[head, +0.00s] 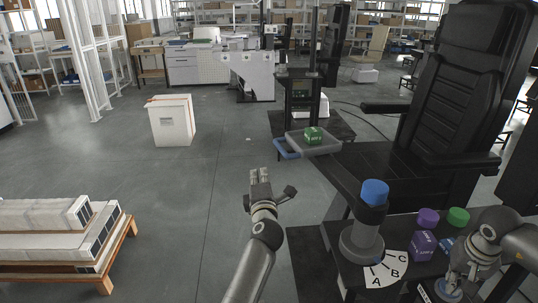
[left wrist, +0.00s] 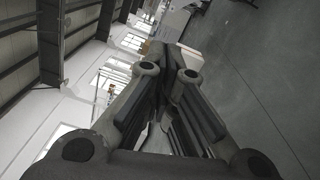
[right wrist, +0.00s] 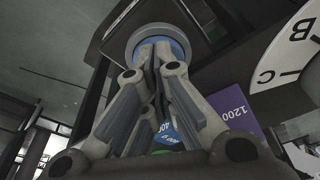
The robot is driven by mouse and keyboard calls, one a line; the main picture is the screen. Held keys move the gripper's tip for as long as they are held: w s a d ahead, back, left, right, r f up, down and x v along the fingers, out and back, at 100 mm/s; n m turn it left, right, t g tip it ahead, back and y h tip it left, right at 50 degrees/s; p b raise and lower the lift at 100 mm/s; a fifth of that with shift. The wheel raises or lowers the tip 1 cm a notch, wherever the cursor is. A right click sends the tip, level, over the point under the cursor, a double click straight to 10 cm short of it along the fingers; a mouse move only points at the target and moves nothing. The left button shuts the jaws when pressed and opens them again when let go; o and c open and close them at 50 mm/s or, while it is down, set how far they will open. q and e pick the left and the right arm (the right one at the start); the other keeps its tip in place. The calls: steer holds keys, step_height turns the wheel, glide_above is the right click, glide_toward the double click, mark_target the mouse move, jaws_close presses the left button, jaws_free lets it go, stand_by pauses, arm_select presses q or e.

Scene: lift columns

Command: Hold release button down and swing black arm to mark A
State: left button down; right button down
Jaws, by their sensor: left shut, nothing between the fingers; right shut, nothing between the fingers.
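A dial plate with letters A, B and C (head: 397,267) lies on the dark bench, beside a post with a blue cap (head: 373,192) and a grey round base. My right gripper (head: 448,287) is shut and points down at the bench, right of the dial. In the right wrist view, a blue round button (right wrist: 160,34) in a grey ring sits at its fingertips (right wrist: 155,46); the fingertips overlap it, and I cannot tell whether it is pressed. I cannot make out the black arm clearly. My left gripper (head: 260,176) is shut and empty over the floor.
A purple block (head: 423,246) and other weights with purple and green tops stand behind my right gripper. A black seat (head: 450,90) is at right, a loaded pallet (head: 60,245) at left.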

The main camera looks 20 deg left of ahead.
mark_target(280, 149)
arm_select(q)
steer(key=w+r, duration=0.1)
steer(key=w, duration=1)
steer(key=shift+w+a, duration=0.15)
steer(key=shift+a, duration=0.3)
steer(key=shift+r, duration=0.1)
steer(key=shift+w+d+m+t+h, duration=0.1)
steer(key=shift+w+d+m+h, duration=0.15)
steer(key=shift+w+d+h, duration=0.35)
steer(key=shift+w+d+m+t+h, duration=0.1)
steer(key=shift+w+d+m+h, duration=0.2)
steer(key=shift+w, duration=0.55)
steer(key=shift+w+d+m+t+h, duration=0.1)
steer(key=shift+w+d+m+h, duration=0.25)
steer(key=shift+w, duration=0.35)
